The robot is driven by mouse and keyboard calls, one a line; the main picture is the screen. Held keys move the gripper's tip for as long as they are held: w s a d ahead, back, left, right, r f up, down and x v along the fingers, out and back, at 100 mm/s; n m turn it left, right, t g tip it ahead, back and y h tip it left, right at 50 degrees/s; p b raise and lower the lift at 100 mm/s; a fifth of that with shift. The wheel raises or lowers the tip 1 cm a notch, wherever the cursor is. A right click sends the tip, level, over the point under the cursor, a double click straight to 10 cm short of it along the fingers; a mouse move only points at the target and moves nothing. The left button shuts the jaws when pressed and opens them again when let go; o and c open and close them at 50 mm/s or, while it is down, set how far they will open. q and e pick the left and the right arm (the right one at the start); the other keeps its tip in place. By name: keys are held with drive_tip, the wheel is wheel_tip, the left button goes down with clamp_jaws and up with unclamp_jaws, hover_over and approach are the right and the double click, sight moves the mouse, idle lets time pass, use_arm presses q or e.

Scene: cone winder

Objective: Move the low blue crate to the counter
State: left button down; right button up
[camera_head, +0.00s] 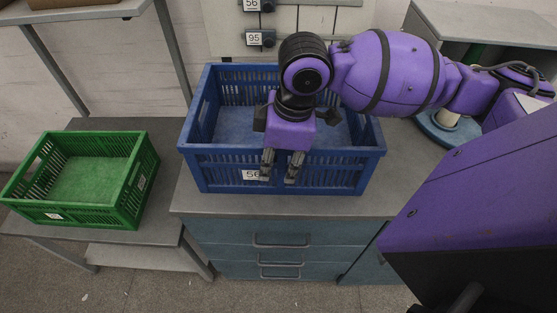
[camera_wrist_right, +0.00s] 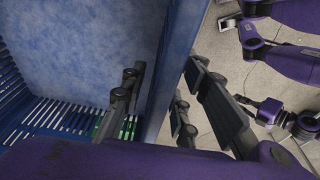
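The blue crate (camera_head: 335,175) stands upright and empty on a grey worktop (camera_head: 405,175) above blue drawers. Its label reads 56. My right gripper (camera_head: 280,166) reaches down at the crate's front wall, near the middle, with a gap between its fingers. In the right wrist view the crate's wall (camera_wrist_right: 167,75) runs between the fingers, one on the inner side and one on the outer side. Contact with the wall cannot be told. My right arm hides part of the crate's inside and back rim. My left gripper is not clearly in view.
A green crate (camera_head: 140,187) stands on a lower grey table (camera_head: 95,124) at the left, close to the worktop. A panel (camera_head: 310,22) with labels 56 and 95 rises behind the blue crate. A blue round base (camera_head: 440,135) stands on the worktop at right.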

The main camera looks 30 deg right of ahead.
drive_tip(key=shift+r, duration=0.2)
drive_tip(key=r, duration=0.3)
drive_tip(key=r+p, duration=0.1)
drive_tip(key=r, duration=0.3)
drive_tip(key=s+d+r, duration=0.1)
drive_tip(key=r, duration=0.2)
drive_tip(key=shift+d+r+p, duration=0.1)
drive_tip(key=shift+r+p, duration=0.2)
drive_tip(key=shift+p, duration=0.1)
drive_tip(key=shift+d+r, duration=0.1)
drive_tip(key=shift+r, duration=0.45)
drive_tip(key=shift+s, duration=0.1)
